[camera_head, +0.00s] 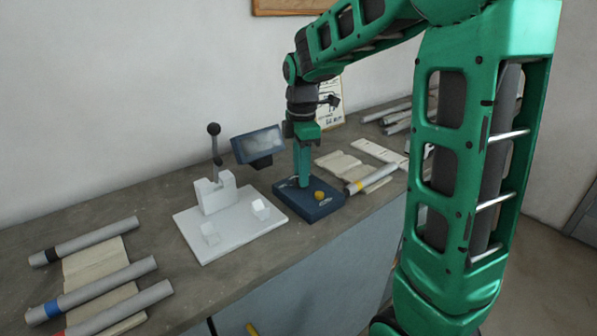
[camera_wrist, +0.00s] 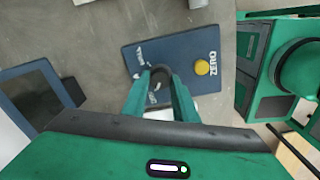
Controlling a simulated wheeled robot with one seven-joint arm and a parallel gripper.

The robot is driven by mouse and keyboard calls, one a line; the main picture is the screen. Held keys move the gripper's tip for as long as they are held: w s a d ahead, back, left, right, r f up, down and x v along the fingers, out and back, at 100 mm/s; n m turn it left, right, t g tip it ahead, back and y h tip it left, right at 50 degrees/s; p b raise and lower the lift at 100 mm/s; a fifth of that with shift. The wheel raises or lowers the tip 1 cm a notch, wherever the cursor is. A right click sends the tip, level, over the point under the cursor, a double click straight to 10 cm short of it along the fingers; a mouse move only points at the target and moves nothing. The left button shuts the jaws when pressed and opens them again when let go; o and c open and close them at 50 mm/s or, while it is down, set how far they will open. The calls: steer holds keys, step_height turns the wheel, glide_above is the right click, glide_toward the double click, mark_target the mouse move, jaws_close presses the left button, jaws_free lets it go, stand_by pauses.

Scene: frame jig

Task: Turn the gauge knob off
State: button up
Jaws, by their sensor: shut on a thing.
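The gauge has a dark blue base (camera_head: 325,208) on the bench, with a tilted screen (camera_head: 258,145) behind it to the left. The base also shows in the wrist view (camera_wrist: 178,50), with a yellow button (camera_wrist: 202,67) beside the word ZERO and white lettering around a dark round knob (camera_wrist: 159,72). My gripper (camera_head: 304,184) points down onto the base, left of the yellow button. In the wrist view its green fingers (camera_wrist: 161,82) are closed around the knob, one on each side. The fingers partly hide the knob and the marks near it, so its setting is unclear.
A white jig plate (camera_head: 230,228) with a lever clamp (camera_head: 214,172) stands just left of the base. A yellow-banded tube (camera_head: 370,179) and pale boards lie to the right.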

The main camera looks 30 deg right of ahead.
steer(key=shift+w+d+r, duration=0.1)
steer(key=shift+w+r, duration=0.05)
steer(key=shift+w, duration=0.05)
steer(key=o, duration=0.9)
steer(key=shift+o, duration=0.6)
steer(key=shift+s, duration=0.1)
step_height(320, 180, up, 10)
steer(key=shift+r, duration=0.25)
